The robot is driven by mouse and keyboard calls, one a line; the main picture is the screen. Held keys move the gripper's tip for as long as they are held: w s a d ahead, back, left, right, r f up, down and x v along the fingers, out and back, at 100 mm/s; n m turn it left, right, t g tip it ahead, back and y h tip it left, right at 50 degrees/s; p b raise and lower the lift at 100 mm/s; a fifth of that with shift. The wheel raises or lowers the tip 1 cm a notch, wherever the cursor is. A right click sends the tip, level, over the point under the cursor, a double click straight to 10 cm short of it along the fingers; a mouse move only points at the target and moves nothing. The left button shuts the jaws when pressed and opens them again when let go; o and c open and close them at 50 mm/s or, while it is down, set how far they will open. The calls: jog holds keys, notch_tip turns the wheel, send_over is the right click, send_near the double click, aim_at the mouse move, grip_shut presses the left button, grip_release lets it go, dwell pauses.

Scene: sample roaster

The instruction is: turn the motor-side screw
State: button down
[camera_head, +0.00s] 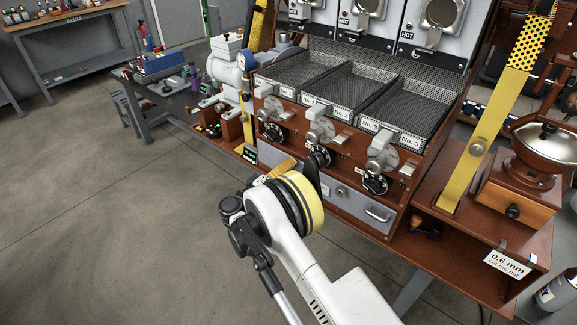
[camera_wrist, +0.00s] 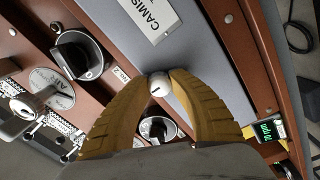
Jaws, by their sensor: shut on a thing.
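The motor-side screw (camera_wrist: 159,84) is a small pale round head with a dark slot, on the grey front panel (camera_wrist: 196,62) of the roaster in the wrist view. My gripper (camera_wrist: 160,76) has its two yellow ribbed fingers closed around this head, one tip on each side. The fingertips touch it and the slot stays visible between them. In the head view my gripper (camera_head: 281,168) is at the left end of the grey panel (camera_head: 340,191). My own wrist hides most of the fingers and the screw there.
Black knobs (camera_wrist: 77,57) and a round metal dial (camera_wrist: 57,83) sit close to the fingers. A small green-lit display (camera_wrist: 268,130) is at the panel's end. The grey motor (camera_head: 228,68) stands at the roaster's left. Open floor (camera_head: 110,220) lies left of my arm.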

jog(key=c, duration=1.1)
grip_release()
jog(key=v, duration=1.2)
jog(key=shift+d, duration=0.1)
